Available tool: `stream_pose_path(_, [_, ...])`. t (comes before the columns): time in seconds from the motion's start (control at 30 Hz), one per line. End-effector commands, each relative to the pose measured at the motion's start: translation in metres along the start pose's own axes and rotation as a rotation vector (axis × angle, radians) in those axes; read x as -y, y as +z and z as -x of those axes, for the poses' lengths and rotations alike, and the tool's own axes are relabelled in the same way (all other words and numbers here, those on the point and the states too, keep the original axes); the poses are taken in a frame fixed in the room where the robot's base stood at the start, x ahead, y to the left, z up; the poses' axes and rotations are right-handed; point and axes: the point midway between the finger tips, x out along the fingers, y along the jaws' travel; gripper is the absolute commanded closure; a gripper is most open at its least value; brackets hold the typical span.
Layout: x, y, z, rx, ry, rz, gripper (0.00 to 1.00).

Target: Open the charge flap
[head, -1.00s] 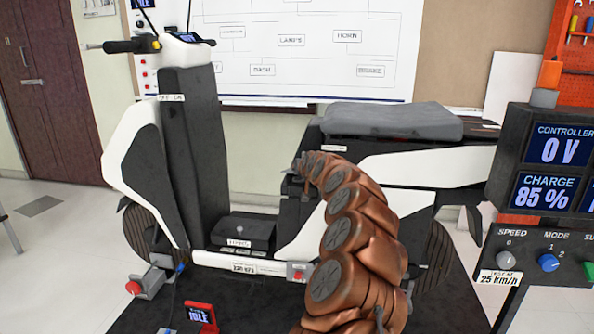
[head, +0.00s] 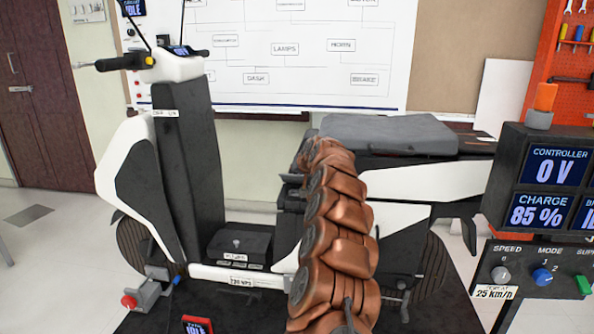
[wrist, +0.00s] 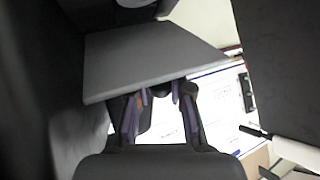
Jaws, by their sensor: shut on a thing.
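The scooter (head: 192,170) stands side-on in the head view, with its grey seat (head: 390,134) right of centre. My copper-coloured arm reaches up to the body below the seat's front end. It hides the charge flap there in the head view. In the wrist view a flat grey panel (wrist: 150,62), which looks like the charge flap, sticks out across the top of my gripper (wrist: 158,98). The fingers meet the panel's near edge and are shut on it. The fingertips are partly hidden by the panel. I cannot tell the flap's exact angle.
A display and control console (head: 540,205) stands close at the right. A red stand with a small screen (head: 197,325) is at the bottom, left of my arm. A whiteboard (head: 290,55) hangs on the wall behind. Open floor lies at the left.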

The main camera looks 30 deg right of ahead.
Motion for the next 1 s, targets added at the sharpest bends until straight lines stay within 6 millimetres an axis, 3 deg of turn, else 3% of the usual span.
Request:
stream_pose_path(0.03, [-0.0085, -0.0055, 0.0041, -0.006, 0.01, -0.007, 1.0])
stream_pose_path(0.5, [-0.0049, -0.004, 0.0033, 0.002, 0.006, -0.006, 1.0])
stream_pose_path(0.53, [-0.0047, -0.004, 0.0032, 0.002, 0.005, -0.006, 0.77])
stream_pose_path(0.7, [-0.0016, -0.0026, 0.0021, 0.005, 0.002, -0.004, 0.59])
stream_pose_path(0.77, [-0.0002, -0.002, 0.0016, 0.006, 0.001, -0.003, 0.53])
stream_pose_path(1.0, [0.0014, -0.0008, 0.0007, 0.008, -0.001, -0.001, 0.53])
